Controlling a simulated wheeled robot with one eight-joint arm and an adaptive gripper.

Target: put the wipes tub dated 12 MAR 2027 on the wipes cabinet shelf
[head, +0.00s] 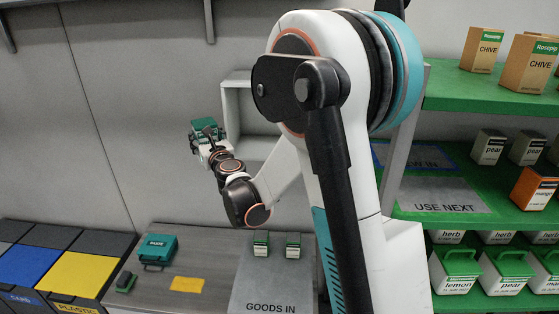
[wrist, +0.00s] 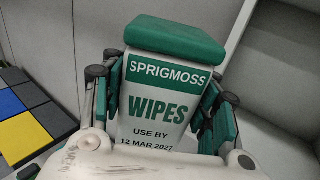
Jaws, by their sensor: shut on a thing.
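My gripper (head: 209,146) is shut on a wipes tub, held in the air above the counter. In the wrist view the tub (wrist: 160,108) is white with a green lid and reads SPRIGMOSS, WIPES, USE BY 12 MAR 2027. My gripper's pads (wrist: 158,98) press on its left and right sides. In the head view the tub's green lid (head: 205,125) shows at the end of my arm. A pale open-fronted cabinet (head: 231,103) stands on the back wall just right of the tub, partly hidden by my arm. I see no label on it.
The counter (head: 200,250) holds a green case (head: 157,249), a yellow card (head: 187,284) and two small green-and-white boxes on the GOODS IN mat (head: 262,288). Bins (head: 80,273) stand left. Green shelving (head: 480,100) with cartons and a USE NEXT mat (head: 440,196) stands right.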

